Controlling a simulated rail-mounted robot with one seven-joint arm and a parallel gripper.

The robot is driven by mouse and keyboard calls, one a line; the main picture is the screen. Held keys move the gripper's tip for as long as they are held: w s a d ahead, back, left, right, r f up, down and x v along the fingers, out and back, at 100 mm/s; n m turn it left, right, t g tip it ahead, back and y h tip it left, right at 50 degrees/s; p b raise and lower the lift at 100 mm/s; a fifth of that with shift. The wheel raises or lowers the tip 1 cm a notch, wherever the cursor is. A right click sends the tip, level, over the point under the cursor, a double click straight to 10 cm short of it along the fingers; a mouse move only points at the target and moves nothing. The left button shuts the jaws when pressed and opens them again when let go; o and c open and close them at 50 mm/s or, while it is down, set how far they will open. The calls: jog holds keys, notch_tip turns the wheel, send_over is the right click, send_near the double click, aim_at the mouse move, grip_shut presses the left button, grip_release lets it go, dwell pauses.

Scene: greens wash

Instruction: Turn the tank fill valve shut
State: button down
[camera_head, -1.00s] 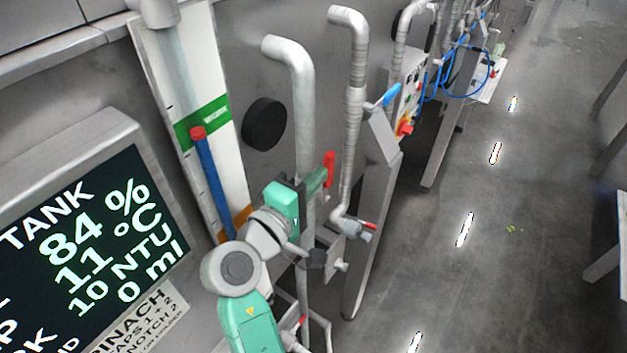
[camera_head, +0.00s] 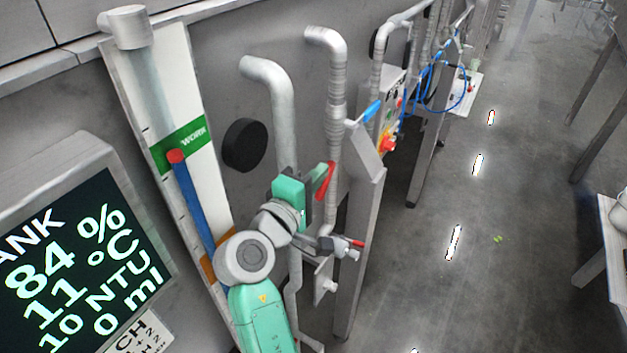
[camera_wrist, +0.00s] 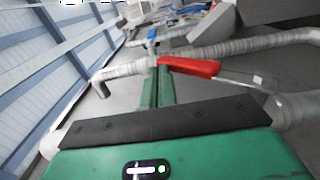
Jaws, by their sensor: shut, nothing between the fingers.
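A red lever handle (camera_head: 325,180) stands up and tilts slightly right, beside the grey pipes. It looks like the fill valve's handle, though no label on it is readable. My gripper (camera_head: 311,187) is at this lever, its green fingers shut and holding nothing. In the wrist view, the shut fingers (camera_wrist: 158,84) point ahead, and the red lever (camera_wrist: 188,67) lies across just beyond or beside their tips. I cannot tell whether they touch. The valve body is hidden behind my gripper. The tank display (camera_head: 75,265) reads 84 %, 11 °C, 10 NTU and 0 ml.
A smaller red-handled valve (camera_head: 350,243) sits just below my gripper. A blue lever (camera_head: 370,110) is up to the right. A gauge board (camera_head: 165,100) with a blue column stands left. A black round knob (camera_head: 243,145) is on the wall. The aisle floor (camera_head: 480,260) is mostly clear.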

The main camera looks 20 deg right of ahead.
jog(key=shift+w+d, duration=0.1)
jog(key=shift+d, duration=0.15)
dwell(0.5)
